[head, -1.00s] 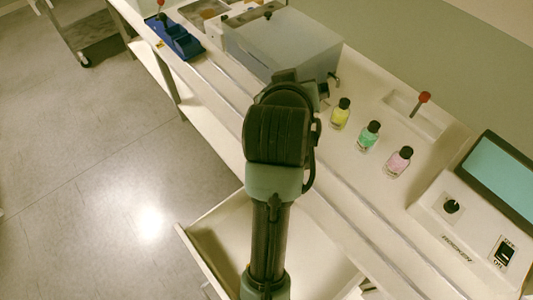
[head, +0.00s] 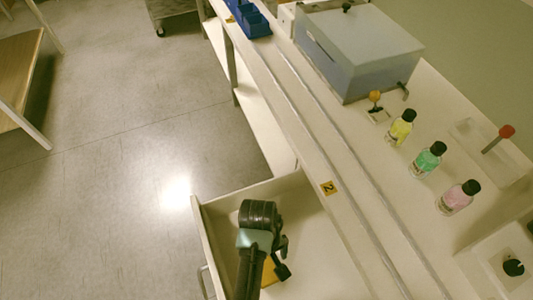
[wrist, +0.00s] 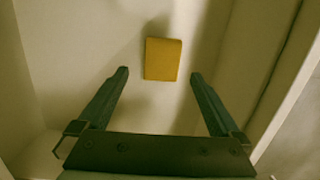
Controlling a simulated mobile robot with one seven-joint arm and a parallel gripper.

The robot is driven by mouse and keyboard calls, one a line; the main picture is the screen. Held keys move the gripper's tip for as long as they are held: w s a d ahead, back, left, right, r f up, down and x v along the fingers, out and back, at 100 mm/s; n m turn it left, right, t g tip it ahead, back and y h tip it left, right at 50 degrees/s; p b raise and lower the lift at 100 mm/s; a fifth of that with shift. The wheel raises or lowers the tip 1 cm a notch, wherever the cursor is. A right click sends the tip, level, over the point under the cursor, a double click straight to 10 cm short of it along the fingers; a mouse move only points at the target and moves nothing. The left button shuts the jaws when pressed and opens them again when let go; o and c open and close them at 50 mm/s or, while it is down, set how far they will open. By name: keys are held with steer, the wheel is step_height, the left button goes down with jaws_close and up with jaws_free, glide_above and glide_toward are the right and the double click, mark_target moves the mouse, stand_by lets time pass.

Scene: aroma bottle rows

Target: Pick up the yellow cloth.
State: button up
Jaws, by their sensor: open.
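The yellow cloth (wrist: 162,59) lies flat on the floor of an open drawer (head: 310,215), as a small folded rectangle. In the wrist view it sits just beyond and between my two spread fingers. My gripper (wrist: 158,75) is open and empty, pointing down into the drawer above the cloth. In the head view my arm hides most of the cloth, and a yellow patch (head: 268,270) shows beside my gripper (head: 281,271).
The drawer's walls stand close around my gripper. Yellow, green and pink bottles (head: 400,128) (head: 428,158) (head: 459,197) stand in a row on the counter. A grey box (head: 360,45) stands behind them. Open floor (head: 120,150) lies to the left.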

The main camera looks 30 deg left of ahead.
steer(key=shift+s+d+f+b, duration=0.1)
steer(key=shift+s+f+b, duration=0.05)
steer(key=shift+f, duration=0.85)
steer(key=shift+s+d+f+b, duration=0.1)
steer(key=shift+s+f, duration=0.1)
steer(key=shift+f, duration=0.75)
steer(key=shift+s+d+f+b, duration=0.1)
steer(key=shift+s+f+b, duration=0.05)
steer(key=shift+f, duration=0.85)
steer(key=c, duration=1.3)
step_height(320, 180, up, 10)
steer(key=p, duration=0.2)
